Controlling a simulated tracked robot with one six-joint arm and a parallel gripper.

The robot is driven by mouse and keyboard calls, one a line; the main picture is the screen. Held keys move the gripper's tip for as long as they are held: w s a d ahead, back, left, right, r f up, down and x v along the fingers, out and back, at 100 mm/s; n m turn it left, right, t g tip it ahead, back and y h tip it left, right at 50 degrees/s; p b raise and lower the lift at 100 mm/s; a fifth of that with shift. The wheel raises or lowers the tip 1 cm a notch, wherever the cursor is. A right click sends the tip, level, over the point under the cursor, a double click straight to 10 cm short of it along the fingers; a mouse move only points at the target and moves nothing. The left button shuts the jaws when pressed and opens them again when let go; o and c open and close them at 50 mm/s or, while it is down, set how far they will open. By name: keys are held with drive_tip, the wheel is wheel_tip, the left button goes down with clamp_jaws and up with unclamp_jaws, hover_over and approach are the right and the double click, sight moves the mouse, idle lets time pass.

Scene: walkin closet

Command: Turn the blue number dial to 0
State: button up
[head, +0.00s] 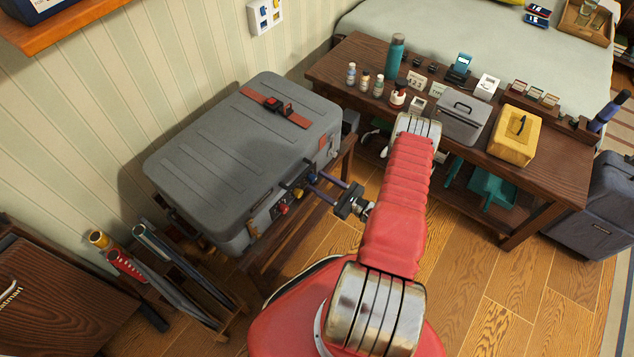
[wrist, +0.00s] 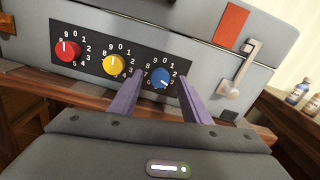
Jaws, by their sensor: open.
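The blue number dial (wrist: 160,77) is at the right end of a dark panel on the grey suitcase (wrist: 210,55). Its white mark points down and to the right, away from the 0 at the top; the digit it points at is hard to read. My gripper (wrist: 160,76) is open, with its two purple fingers on either side of the blue dial. I cannot tell whether they touch it. In the head view my gripper (head: 309,180) reaches the front of the suitcase (head: 240,150), and the blue dial is not clear there.
The red dial (wrist: 68,50) and yellow dial (wrist: 113,65) sit left of the blue one, marks pointing up. A metal latch (wrist: 238,72) is to its right. The suitcase rests on a wooden bench (head: 290,235). A crowded wooden table (head: 335,65) stands at the right.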

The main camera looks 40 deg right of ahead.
drive_tip(key=shift+w+a, duration=0.2)
drive_tip(key=shift+w, duration=0.4)
drive_tip(key=shift+c, duration=0.3)
drive_tip(key=c, duration=0.9)
drive_tip(key=shift+a, duration=0.35)
drive_tip(key=shift+c, duration=0.4)
drive_tip(key=shift+d, duration=0.25)
